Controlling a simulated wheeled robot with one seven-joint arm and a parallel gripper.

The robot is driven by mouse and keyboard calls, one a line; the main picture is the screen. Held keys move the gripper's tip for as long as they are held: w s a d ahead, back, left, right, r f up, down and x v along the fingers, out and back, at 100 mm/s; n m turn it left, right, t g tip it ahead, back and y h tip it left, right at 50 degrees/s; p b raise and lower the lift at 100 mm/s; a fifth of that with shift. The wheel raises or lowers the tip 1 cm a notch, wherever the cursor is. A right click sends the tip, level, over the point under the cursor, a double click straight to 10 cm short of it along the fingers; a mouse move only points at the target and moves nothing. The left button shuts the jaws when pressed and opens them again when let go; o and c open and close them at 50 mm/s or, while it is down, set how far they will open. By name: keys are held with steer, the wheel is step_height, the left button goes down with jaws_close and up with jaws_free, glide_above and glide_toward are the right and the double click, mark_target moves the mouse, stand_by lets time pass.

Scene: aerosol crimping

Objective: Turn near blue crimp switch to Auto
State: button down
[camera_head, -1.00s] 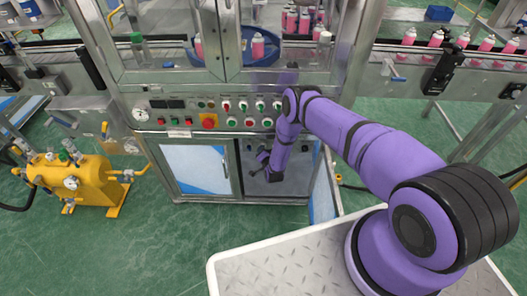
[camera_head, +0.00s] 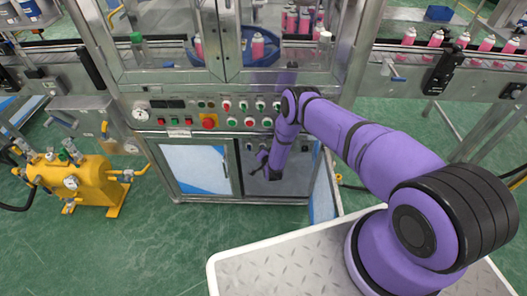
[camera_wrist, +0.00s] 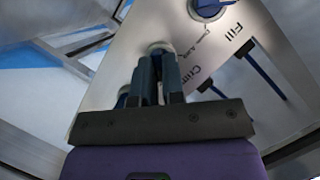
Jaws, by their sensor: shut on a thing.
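The panel (camera_wrist: 110,75) with the crimp and fill controls fills much of the wrist view, seen tilted. My gripper (camera_wrist: 159,58) reaches onto it beside the partly covered "Crimp" label (camera_wrist: 203,82). The fingers are shut on the crimp switch; only its pale round collar (camera_wrist: 158,46) shows past the tips. Its blue knob is hidden between the fingers, so its setting cannot be read. A blue fill switch (camera_wrist: 207,9) sits further up by the "Fill" label (camera_wrist: 238,35).
Above the cabinet is a button panel with a red emergency knob (camera_head: 208,121). A cabinet door (camera_head: 196,168) stands left of my gripper. A yellow pump unit (camera_head: 85,185) is on the floor at left.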

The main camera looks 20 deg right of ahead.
steer(key=shift+w+a+n+g+h, duration=0.15)
steer(key=shift+n+g+h, duration=0.3)
steer(key=shift+n+h, duration=1.2)
steer(key=shift+s+a+n+g+h, duration=0.1)
steer(key=shift+a+n+g+h, duration=0.55)
steer(key=shift+n, duration=1.7)
steer(key=shift+w+d+n+g+h, duration=0.1)
steer(key=shift+d+n+g+h, duration=0.1)
steer(key=shift+n+h, duration=1.55)
steer(key=shift+n, duration=0.45)
steer(key=c, duration=1.2)
jaws_free()
steer(key=v, duration=1)
steer(key=shift+s+a+r, duration=0.1)
steer(key=shift+s+a, duration=0.05)
steer(key=shift+s, duration=0.2)
